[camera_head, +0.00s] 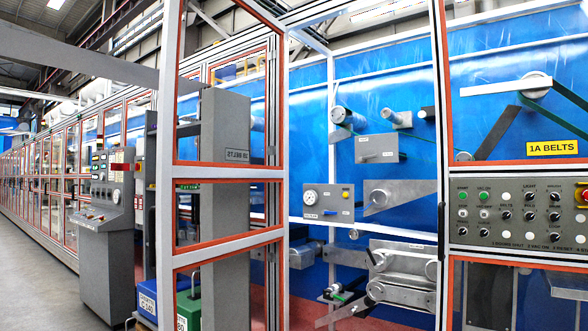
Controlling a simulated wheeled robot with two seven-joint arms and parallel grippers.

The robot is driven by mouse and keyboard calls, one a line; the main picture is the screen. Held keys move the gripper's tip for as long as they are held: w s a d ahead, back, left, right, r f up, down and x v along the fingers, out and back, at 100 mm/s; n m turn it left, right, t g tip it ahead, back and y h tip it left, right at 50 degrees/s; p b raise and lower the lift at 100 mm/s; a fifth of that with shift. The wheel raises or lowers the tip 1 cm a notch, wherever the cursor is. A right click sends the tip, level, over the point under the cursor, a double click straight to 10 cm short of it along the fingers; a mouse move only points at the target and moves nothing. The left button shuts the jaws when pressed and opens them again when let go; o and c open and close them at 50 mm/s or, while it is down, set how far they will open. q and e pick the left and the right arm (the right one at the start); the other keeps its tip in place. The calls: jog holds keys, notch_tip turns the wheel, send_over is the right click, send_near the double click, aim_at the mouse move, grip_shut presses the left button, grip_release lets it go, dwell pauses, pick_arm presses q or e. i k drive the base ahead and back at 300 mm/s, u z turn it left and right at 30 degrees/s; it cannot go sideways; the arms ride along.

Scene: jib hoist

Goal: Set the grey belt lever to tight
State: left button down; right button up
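Neither of my grippers shows in the head view. Several grey parts that could be the belt lever show on the blue machine wall (386,88). A dark grey bar (497,133) slants beside a green belt (566,95), above the yellow "1A BELTS" label (552,148). A light grey tapered arm (402,193) lies nearly level with a round pivot at its left end. Lower, a grey bar (336,315) slants below some rollers. I cannot tell which of these is the belt lever, or its setting.
An orange-edged glazed door (228,172) stands ajar at the left of an opening. A control panel (518,212) with knobs and a red button is on the right. A grey console (106,230) stands at the left, with blue and green boxes near it. The aisle floor (38,285) is clear.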

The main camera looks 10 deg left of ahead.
aim_at(360, 159)
jog(key=u, duration=0.5)
jog(key=i, duration=1.6)
jog(key=z, duration=0.8)
jog(key=i, duration=1.2)
jog(key=z, duration=0.95)
